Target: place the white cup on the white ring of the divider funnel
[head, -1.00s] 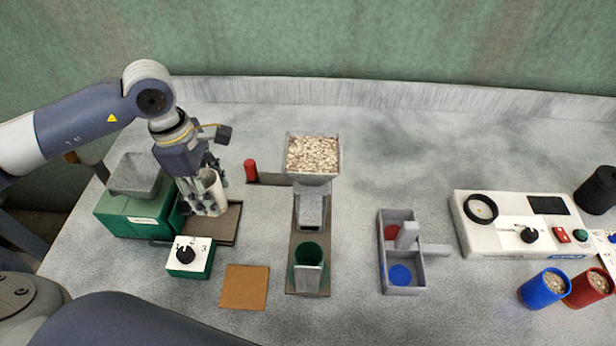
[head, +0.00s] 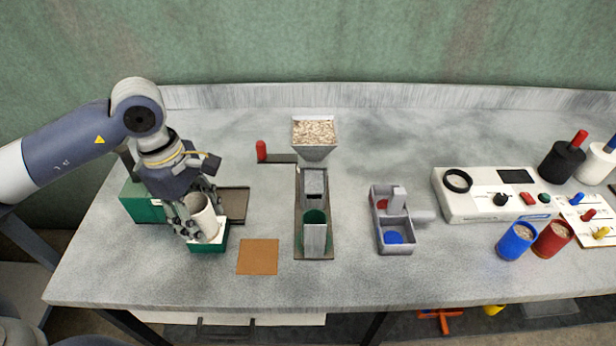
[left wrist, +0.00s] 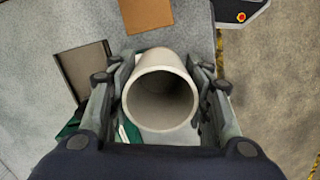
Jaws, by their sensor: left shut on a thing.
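My left gripper (head: 198,224) is shut around the white cup (head: 205,216), above the front left of the table. The cup is slightly tilted in the head view. The left wrist view shows its open mouth (left wrist: 160,97) between the two fingers, and no contents can be made out. A grey hopper with pale grain (head: 315,133) stands on a central stand with a grey chute and a green cup (head: 314,218). A grey two-part tray (head: 410,246) stands to its right, one part red, one blue. My right gripper is not in view.
A small green box (head: 208,247) lies under the cup, partly hidden. A dark flat tray (head: 235,204) and brown square mat (head: 258,257) are nearby. A white control panel (head: 465,206), a blue cup (head: 515,241) and a red cup (head: 553,239) stand right.

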